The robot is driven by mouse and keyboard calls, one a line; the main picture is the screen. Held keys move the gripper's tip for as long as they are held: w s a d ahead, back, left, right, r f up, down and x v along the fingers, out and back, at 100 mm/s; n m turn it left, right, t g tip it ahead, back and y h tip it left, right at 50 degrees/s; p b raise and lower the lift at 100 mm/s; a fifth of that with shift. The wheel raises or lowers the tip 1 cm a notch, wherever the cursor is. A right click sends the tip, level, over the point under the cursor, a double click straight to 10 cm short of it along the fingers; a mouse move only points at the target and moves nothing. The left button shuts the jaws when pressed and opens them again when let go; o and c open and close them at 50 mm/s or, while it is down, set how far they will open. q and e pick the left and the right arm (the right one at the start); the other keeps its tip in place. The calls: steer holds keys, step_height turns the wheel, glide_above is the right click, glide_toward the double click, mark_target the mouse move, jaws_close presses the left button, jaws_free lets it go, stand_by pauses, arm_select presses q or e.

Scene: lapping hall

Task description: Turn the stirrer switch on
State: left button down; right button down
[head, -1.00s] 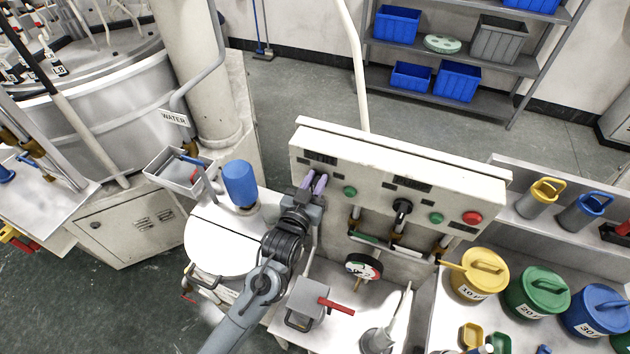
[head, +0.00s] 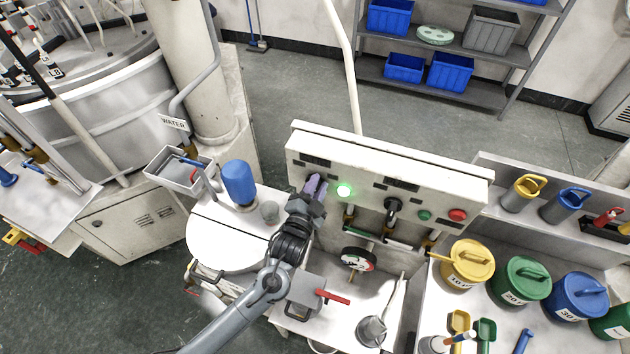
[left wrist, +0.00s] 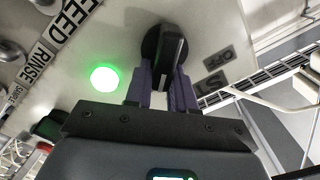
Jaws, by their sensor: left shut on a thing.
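The stirrer switch is a black rotary knob (left wrist: 173,45) with a raised bar on a round base, on the pale control panel (head: 440,185). My left gripper (head: 316,186) is at the panel's left end and largely hides the knob in the head view. In the left wrist view its purple fingers (left wrist: 162,78) are shut on the bar, one on each side. The lamp beside the knob glows green (head: 344,190), and it is also bright in the left wrist view (left wrist: 104,78). Small label plates (left wrist: 214,62) sit by the knob. My right gripper is out of view.
Another black knob (head: 393,207), an unlit green button (head: 424,215) and a red button (head: 457,215) are further right on the panel. A gauge (head: 358,259) and pipes are below. A blue cylinder (head: 238,183) stands left of my arm; lidded cans (head: 467,265) stand right.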

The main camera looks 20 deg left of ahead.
arm_select(q)
steer(key=shift+d+f+m+p, duration=0.1)
steer(key=shift+m+p, duration=0.15)
steer(key=shift+m, duration=0.4)
steer(key=shift+d+f+m+p, duration=0.1)
steer(key=shift+m+p, duration=0.15)
steer(key=shift+m, duration=0.4)
steer(key=shift+f, duration=0.1)
steer(key=c, duration=1)
jaws_free()
steer(key=shift+c, duration=0.2)
steer(key=s+b, duration=0.2)
steer(key=s, duration=0.9)
